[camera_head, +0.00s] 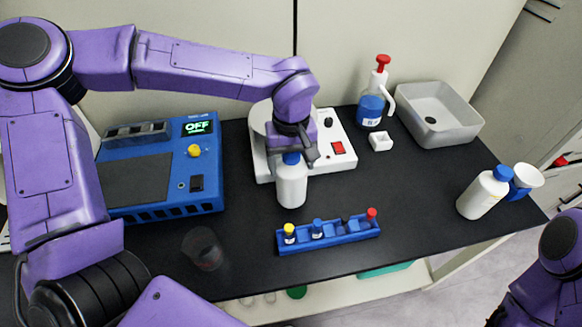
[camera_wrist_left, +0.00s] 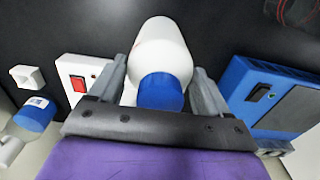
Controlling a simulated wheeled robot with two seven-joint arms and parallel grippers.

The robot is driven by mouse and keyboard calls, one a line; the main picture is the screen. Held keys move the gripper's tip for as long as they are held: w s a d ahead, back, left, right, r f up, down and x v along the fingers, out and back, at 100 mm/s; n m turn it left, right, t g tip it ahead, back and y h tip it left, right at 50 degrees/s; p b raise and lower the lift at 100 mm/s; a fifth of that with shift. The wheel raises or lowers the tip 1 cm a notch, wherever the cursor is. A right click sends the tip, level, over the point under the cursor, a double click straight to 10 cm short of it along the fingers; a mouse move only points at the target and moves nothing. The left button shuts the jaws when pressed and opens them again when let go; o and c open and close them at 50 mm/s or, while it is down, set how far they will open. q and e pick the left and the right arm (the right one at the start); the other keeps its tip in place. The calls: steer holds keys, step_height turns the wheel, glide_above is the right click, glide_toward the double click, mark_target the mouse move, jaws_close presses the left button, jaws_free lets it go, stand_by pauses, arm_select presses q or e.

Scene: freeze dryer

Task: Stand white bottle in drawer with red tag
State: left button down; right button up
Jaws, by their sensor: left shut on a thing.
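A white bottle with a blue cap (camera_head: 291,186) is upright near the middle of the black table. My left gripper (camera_head: 298,158) is shut on it near the cap. In the left wrist view the white bottle (camera_wrist_left: 160,45) lies between the two fingers of the gripper (camera_wrist_left: 160,84). I cannot tell whether its base touches the table. A second white bottle with a blue cap (camera_head: 483,194) stands at the table's right end. A small red patch (camera_head: 561,161) shows on a pale unit at the right edge; I cannot tell whether it is a drawer tag.
A blue rack with small vials (camera_head: 330,236) lies in front of the bottle, and a clear beaker (camera_head: 203,248) to its left. A blue device (camera_head: 160,170), a white device with a red switch (camera_head: 335,165), a wash bottle (camera_head: 372,100) and a grey basin (camera_head: 440,112) stand around.

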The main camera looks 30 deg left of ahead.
arm_select(q)
steer(key=f, duration=0.3)
steer(key=shift+w+a+f, duration=0.1)
steer(key=shift+w+f, duration=0.15)
steer(key=shift+w, duration=0.05)
steer(key=shift+s+f, duration=0.1)
jaws_free()
